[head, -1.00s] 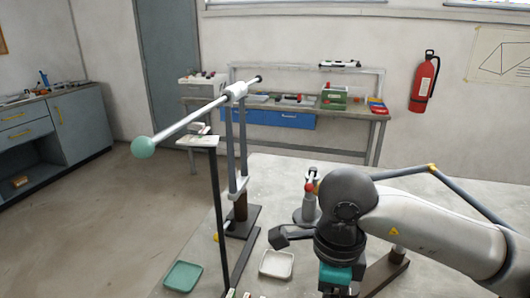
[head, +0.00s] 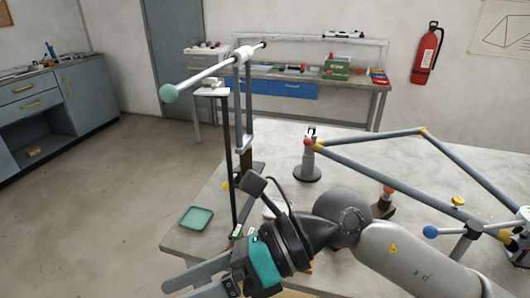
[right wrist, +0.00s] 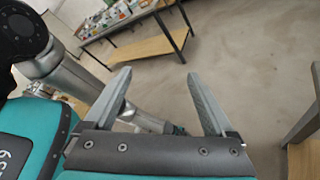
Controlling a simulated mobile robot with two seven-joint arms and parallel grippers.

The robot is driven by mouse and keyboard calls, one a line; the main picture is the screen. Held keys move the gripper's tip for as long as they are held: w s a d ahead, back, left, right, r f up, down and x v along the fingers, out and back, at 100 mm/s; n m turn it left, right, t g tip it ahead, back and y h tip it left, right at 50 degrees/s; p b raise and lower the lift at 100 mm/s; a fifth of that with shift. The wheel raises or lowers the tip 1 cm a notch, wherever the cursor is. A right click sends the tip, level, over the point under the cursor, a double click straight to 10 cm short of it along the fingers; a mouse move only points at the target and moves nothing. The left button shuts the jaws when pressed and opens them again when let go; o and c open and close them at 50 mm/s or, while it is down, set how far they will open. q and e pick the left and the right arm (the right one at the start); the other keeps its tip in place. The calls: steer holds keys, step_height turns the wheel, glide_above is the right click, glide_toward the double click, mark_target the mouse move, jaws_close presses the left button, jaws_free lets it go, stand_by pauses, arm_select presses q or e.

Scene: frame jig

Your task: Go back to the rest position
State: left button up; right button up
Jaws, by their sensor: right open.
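My right gripper (head: 178,290) is low at the front of the table in the head view. My right arm reaches in from the lower right and covers part of the table.
On the table (head: 340,165) stand a bar frame with yellow joints (head: 385,142), a small round-based stand (head: 307,170), a green tray (head: 196,218) and a tall post carrying a rod with a green ball (head: 168,93). A workbench (head: 355,88) stands behind. Floor at left is clear.

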step_height(320, 180, up, 11)
steer(key=w+m+t+y, duration=0.3)
steer(key=m+t+y, duration=0.1)
steer(key=m+y, duration=0.35)
steer(key=w+d+r+m+t, duration=0.3)
steer(key=w+d+m+t, duration=0.4)
steer(key=m+t, duration=0.75)
steer(key=w+d+f+m+t+h, duration=0.2)
steer(key=w+d+f+m+h, duration=0.2)
steer(key=d+f+m+h, duration=0.5)
steer(key=w+d+f+m+t+h, duration=0.25)
steer(key=d+f+m+h, duration=0.25)
steer(key=f+m+h, duration=0.45)
steer(key=s+d+f+m+g+h, duration=0.35)
steer(key=s+f+m+g, duration=0.35)
steer(key=f, duration=0.5)
steer(key=s+d+f+g, duration=0.2)
steer(key=s+f+g, duration=0.6)
steer(key=s, duration=0.5)
step_height(320, 180, down, 23)
steer(key=s+g, duration=0.1)
steer(key=s, duration=0.1)
steer(key=s+d+f+g+b, duration=0.1)
steer(key=s+d+f, duration=0.1)
steer(key=s+f, duration=1.2)
steer(key=shift+s+d+f+g+y, duration=0.25)
steer(key=shift+s+f+g+y, duration=0.15)
steer(key=shift+s, duration=0.5)
